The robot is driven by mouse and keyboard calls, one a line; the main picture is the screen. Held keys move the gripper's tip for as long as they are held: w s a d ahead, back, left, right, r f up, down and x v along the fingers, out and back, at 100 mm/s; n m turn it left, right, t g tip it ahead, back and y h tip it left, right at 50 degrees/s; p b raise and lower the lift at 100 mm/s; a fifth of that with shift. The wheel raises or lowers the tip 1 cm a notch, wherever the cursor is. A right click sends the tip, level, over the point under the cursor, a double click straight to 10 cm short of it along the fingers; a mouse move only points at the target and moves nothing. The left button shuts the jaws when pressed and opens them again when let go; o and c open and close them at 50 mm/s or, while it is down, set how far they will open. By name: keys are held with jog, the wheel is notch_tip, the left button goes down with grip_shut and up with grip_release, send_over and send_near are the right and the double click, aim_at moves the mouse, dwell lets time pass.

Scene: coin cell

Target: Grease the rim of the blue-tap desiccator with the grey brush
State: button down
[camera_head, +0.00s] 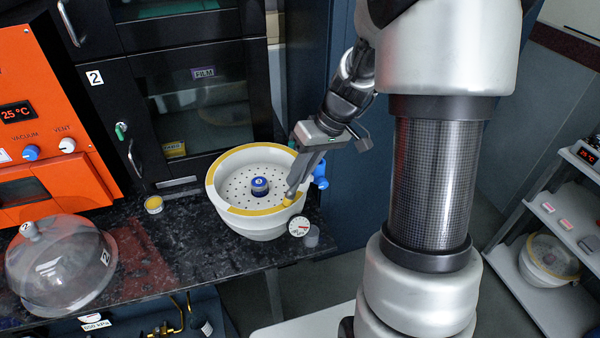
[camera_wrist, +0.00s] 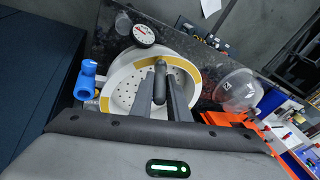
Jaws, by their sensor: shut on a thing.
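The desiccator bowl (camera_head: 247,227) with the blue tap (camera_head: 320,176) stands lidless on the dark bench; it also shows in the wrist view (camera_wrist: 113,98), with its tap (camera_wrist: 86,82). Yellow grease (camera_head: 240,211) covers arcs of its rim, and other stretches look white. My gripper (camera_head: 293,190) is over the rim's right side, shut on the grey brush (camera_wrist: 160,80), which stands between the fingers in the wrist view. The brush tip is at or just above the rim near yellow grease; contact cannot be told. A blue-topped jar (camera_head: 260,186) sits on the perforated plate inside.
A clear lid (camera_head: 62,270) rests at the bench's left. A yellow-topped tin (camera_head: 153,204) stands left of the bowl. A dial gauge (camera_head: 299,226) and a small cup (camera_head: 312,236) are by the bench's right edge. Another desiccator (camera_head: 548,262) is on the right shelf.

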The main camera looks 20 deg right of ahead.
dwell(0.3)
jog(key=shift+r+p, duration=2)
jog(key=shift+r, duration=1.5)
jog(key=shift+w+d+f+b, duration=0.15)
jog(key=shift+f+b, duration=0.1)
jog(key=shift+b, duration=0.1)
jog(key=w+d+t+h+b, duration=0.2)
jog(key=w+d+t+b, duration=0.1)
jog(key=w+d+b, duration=0.15)
jog(key=shift+s+d+f+b, duration=0.1)
jog(key=shift+d+f+b, duration=0.15)
jog(key=shift+f+b, duration=0.9)
jog(key=shift+s+d+f+b, duration=0.15)
jog(key=shift+f+b, duration=0.5)
jog(key=shift+f, duration=0.85)
jog(key=shift+f+b, duration=0.75)
jog(key=shift+b, duration=0.35)
